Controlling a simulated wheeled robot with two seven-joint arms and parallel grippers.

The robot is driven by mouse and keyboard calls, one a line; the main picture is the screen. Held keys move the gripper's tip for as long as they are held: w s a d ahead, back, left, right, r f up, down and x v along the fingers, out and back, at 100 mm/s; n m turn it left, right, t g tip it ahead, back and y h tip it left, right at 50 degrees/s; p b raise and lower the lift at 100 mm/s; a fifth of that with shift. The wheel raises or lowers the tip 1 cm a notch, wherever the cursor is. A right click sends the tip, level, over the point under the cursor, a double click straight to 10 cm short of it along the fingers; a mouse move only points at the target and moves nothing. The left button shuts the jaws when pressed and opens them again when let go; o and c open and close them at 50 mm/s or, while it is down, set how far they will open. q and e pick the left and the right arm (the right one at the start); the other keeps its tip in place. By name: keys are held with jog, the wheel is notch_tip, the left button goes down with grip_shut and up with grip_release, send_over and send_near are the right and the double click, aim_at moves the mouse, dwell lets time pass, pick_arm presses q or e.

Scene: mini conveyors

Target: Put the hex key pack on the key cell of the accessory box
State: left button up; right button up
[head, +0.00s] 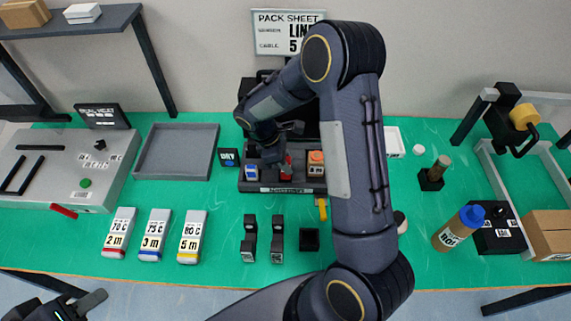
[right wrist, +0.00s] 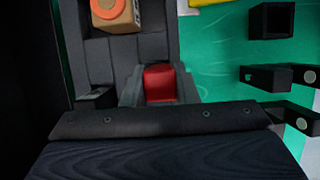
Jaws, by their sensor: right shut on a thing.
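The red hex key pack (head: 286,173) is at the middle of the dark accessory box (head: 279,189), partly hidden by my right arm. My right gripper (right wrist: 159,85) is shut on the red pack, which also shows in the right wrist view (right wrist: 159,82) between the fingers. The pack is over or in the middle part of the box; I cannot tell whether it touches the floor there. The key cell's own marking cannot be read. My left gripper (head: 66,305) is at the lower left edge, partly cut off, away from the box.
A blue-and-white item (head: 252,172) is in the box's left part, and a brown block with an orange top (head: 316,158) is in its right part. An empty grey tray (head: 178,153) stands to the left. Several labelled packs (head: 155,236) and black holders (head: 277,240) stand in front.

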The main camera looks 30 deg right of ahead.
jog(key=shift+w+d+f, duration=0.2)
jog(key=shift+w+f, duration=0.2)
jog(key=shift+f, duration=0.15)
notch_tip(320, 180, down, 3)
jog(key=shift+w+f+p, duration=0.1)
jog(key=shift+p, duration=0.25)
jog(key=shift+f, duration=0.15)
jog(key=o, duration=1)
